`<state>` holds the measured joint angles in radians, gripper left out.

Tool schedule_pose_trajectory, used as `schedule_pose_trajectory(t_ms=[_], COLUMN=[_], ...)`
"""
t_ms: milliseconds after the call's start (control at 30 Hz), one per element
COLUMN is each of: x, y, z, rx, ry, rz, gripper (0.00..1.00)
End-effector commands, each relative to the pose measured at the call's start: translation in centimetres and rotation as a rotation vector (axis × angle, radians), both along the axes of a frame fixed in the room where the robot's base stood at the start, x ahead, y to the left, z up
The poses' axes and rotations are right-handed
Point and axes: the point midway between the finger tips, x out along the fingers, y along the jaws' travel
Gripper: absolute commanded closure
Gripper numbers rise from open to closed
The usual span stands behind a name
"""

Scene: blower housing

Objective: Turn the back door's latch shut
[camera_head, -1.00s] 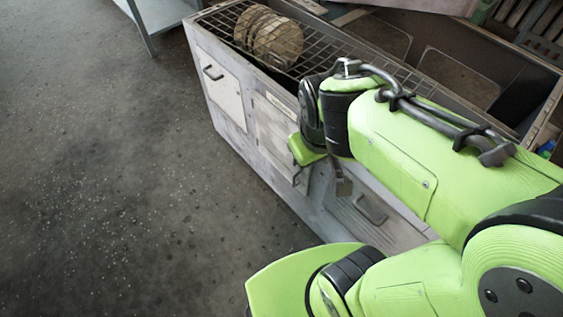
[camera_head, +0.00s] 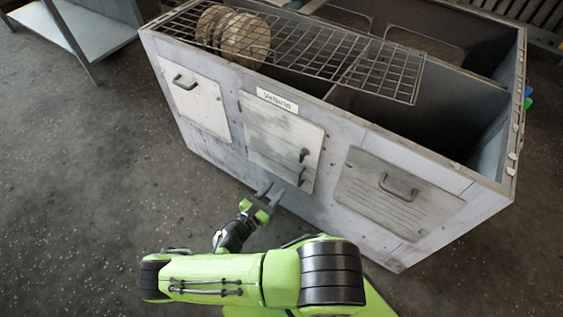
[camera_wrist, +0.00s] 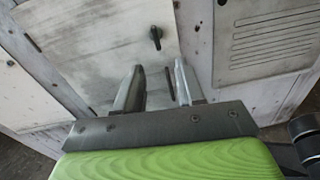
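The middle door (camera_head: 275,135) of the grey housing is a pale, scuffed panel under a small label. A small black latch (camera_head: 304,154) sits near its right edge, above a dark handle (camera_head: 301,176). In the wrist view the latch (camera_wrist: 155,37) has its lever pointing down. My gripper (camera_head: 272,191) is in front of the door's lower part. In the wrist view my gripper (camera_wrist: 158,70) is open, its fingers apart below the latch. The dark handle (camera_wrist: 170,80) shows between them; contact cannot be told. Whether the door is fully flush is unclear.
The left door (camera_head: 197,100) and a louvred right panel (camera_head: 398,190) have handles of their own. A wire grid (camera_head: 340,62) with round discs (camera_head: 238,36) lies on the open top. A table (camera_head: 100,35) stands at the upper left. The floor in front is clear.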

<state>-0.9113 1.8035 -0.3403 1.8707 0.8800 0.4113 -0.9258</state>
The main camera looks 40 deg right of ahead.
Motion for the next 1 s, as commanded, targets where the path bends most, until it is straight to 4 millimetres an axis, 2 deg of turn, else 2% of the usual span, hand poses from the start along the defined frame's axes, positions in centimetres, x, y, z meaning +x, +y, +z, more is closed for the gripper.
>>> schedule_pose_trajectory(t_ms=[33, 167, 267, 600, 800, 1000], x=[0.0, 0.2, 0.7, 3.4, 4.8, 5.3], y=[-0.3, -1.0, -2.4, -10.4, -14.2, -15.5], z=[-0.6, -0.7, -0.7, -0.8, -0.8, -0.7], rx=[-0.036, -0.067, -0.066, -0.064, -0.062, -0.061], ry=[0.021, 0.040, 0.038, 0.037, 0.037, 0.038], rz=[0.033, 0.058, 0.053, 0.049, 0.050, 0.053], gripper=[0.62, 0.62, 0.62, 0.62, 0.62, 0.62])
